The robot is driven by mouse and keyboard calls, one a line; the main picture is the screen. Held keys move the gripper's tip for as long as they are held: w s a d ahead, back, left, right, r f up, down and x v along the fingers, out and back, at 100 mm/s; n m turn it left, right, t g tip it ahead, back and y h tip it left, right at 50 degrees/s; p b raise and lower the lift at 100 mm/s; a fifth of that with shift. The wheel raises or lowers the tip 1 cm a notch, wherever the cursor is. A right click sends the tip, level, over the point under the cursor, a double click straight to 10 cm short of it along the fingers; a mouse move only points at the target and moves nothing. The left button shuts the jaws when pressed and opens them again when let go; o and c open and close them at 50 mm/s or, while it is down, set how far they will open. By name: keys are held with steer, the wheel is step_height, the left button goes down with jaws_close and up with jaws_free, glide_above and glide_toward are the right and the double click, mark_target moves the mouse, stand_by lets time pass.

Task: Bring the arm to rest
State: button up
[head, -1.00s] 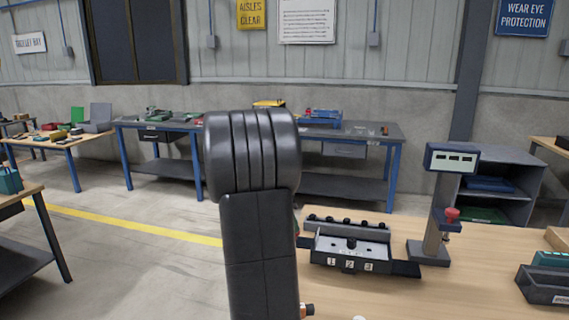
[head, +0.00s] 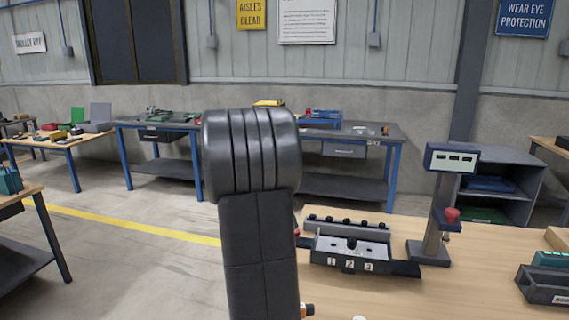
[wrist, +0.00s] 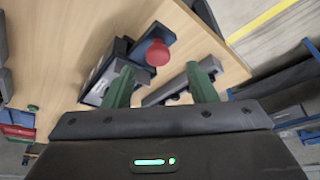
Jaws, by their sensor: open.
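My gripper (wrist: 163,88) shows in the wrist view with its two green fingers apart and nothing between the tips. It is over the wooden workbench (wrist: 75,35). In the head view my black arm stands upright in the middle of the picture and my gripper does not show there. The numbered fixture (head: 350,254) sits on the bench just right of my arm. The post stand (head: 432,220) with a red knob (head: 452,215) stands to its right. In the wrist view the red knob (wrist: 158,53) shows beyond the fingers.
A dark bin (head: 545,285) lies at the bench's right side. A grey shelf unit (head: 510,180) stands behind the bench. A blue-legged bench (head: 350,132) stands along the back wall. Open floor with a yellow line (head: 130,226) lies left of my arm.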

mark_target(309, 240)
steer(key=x, duration=0.5)
steer(key=shift+s+d+r, duration=0.15)
steer(key=shift+d, duration=0.15)
steer(key=shift+s+d, duration=0.15)
steer(key=shift+d, duration=0.4)
steer(key=shift+s+d, duration=0.15)
steer(key=shift+d, duration=0.6)
steer(key=shift+s+r, duration=0.1)
